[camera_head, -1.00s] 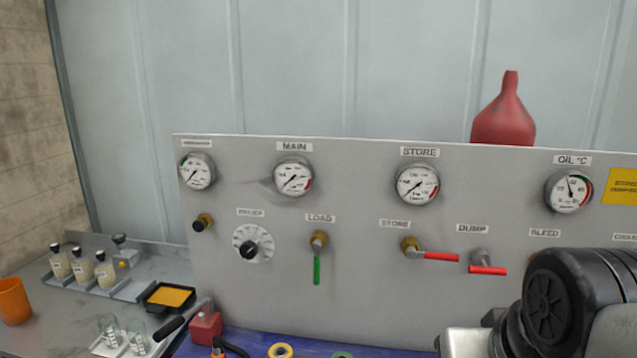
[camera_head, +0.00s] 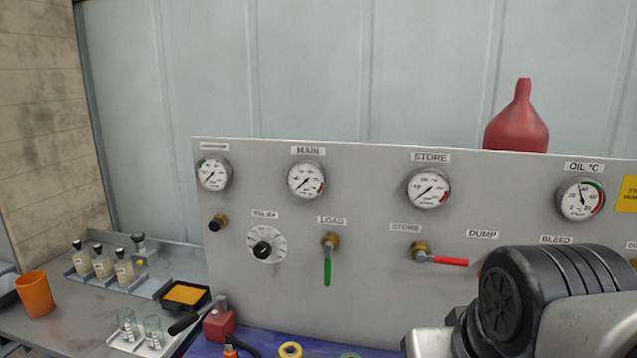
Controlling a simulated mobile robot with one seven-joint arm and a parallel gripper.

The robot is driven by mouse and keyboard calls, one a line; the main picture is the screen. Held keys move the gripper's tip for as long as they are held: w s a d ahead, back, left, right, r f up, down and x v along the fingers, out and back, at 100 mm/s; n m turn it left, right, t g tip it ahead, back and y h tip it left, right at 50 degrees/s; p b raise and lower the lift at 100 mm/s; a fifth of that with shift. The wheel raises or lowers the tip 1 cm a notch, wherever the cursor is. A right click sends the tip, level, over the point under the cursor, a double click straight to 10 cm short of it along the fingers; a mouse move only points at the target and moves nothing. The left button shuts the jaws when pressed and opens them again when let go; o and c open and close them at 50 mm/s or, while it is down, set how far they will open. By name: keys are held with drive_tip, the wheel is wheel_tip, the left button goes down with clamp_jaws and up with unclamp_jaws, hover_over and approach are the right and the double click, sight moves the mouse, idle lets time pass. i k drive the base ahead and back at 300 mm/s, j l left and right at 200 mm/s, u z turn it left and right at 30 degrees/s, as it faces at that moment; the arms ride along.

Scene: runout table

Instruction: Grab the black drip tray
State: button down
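The black drip tray (camera_head: 206,298) is a small, shallow square tray on the grey table at the left of the head view. An orange-yellow layer (camera_head: 185,293) covers its inside. It stands close to the left end of the gauge panel, just beyond a black-handled tool (camera_head: 184,323). My arm shows at the lower right, in front of the panel and well to the right of the tray. My gripper's fingers are not in view.
Several small bottles (camera_head: 103,263) stand in a rack left of the tray. An orange cup (camera_head: 35,294) is at far left.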

sight(180, 296)
drive_tip(key=i+j+z, duration=0.15)
drive_tip(key=j, duration=1.15)
drive_tip(key=i+j+z, duration=0.1)
drive_tip(key=j, duration=1.25)
drive_tip(key=i+j+z, duration=0.15)
drive_tip(key=j, duration=1.2)
